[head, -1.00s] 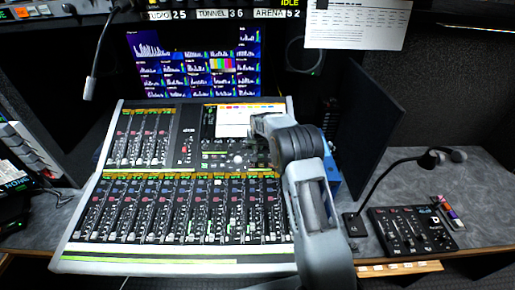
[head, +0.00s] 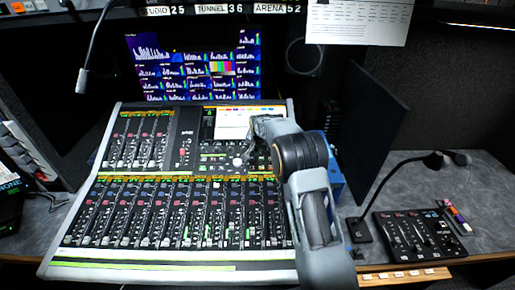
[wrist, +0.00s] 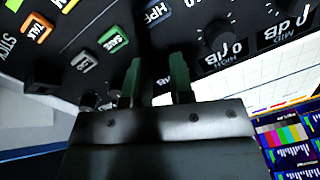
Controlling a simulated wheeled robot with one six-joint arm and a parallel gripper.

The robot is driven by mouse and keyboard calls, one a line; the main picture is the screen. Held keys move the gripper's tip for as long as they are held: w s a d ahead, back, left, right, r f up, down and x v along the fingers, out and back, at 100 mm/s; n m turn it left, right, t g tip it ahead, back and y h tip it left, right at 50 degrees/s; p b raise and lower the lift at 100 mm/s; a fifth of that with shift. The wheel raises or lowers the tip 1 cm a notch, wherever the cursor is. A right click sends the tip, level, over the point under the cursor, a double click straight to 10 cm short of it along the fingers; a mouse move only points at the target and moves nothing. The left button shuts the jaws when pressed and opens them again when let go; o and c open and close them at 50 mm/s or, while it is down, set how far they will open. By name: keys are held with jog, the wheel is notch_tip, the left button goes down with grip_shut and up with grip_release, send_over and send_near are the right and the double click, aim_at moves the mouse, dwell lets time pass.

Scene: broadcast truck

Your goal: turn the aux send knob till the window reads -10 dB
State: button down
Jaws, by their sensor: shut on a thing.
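The mixing console (head: 165,265) lies on the desk in the head view, with its faders and upper control section facing me. My gripper (wrist: 155,80) reaches down to the upper right section of the console. In the wrist view its two green-tipped fingers are close together at the dark panel, shut on a knob that is mostly hidden between and behind them. I cannot read its label. Readout windows showing 0 dB (wrist: 280,32) sit at the upper right of the wrist view, beside dark knobs (wrist: 217,37). I cannot tell which window belongs to the held knob.
Near the fingers are a green SAVE button (wrist: 113,40) and an orange TALK button (wrist: 36,31). A monitor (head: 190,65) stands behind the console. To the right are a dark upright panel (head: 368,130), a gooseneck microphone (head: 385,185) and a small control box (head: 415,235).

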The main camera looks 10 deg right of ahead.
jog(key=c, duration=1)
grip_release()
jog(key=b+v, duration=0.1)
jog(key=v, duration=1.2)
jog(key=shift+s+r+b, duration=0.25)
jog(key=shift+r+b, duration=0.05)
jog(key=shift+b, duration=0.1)
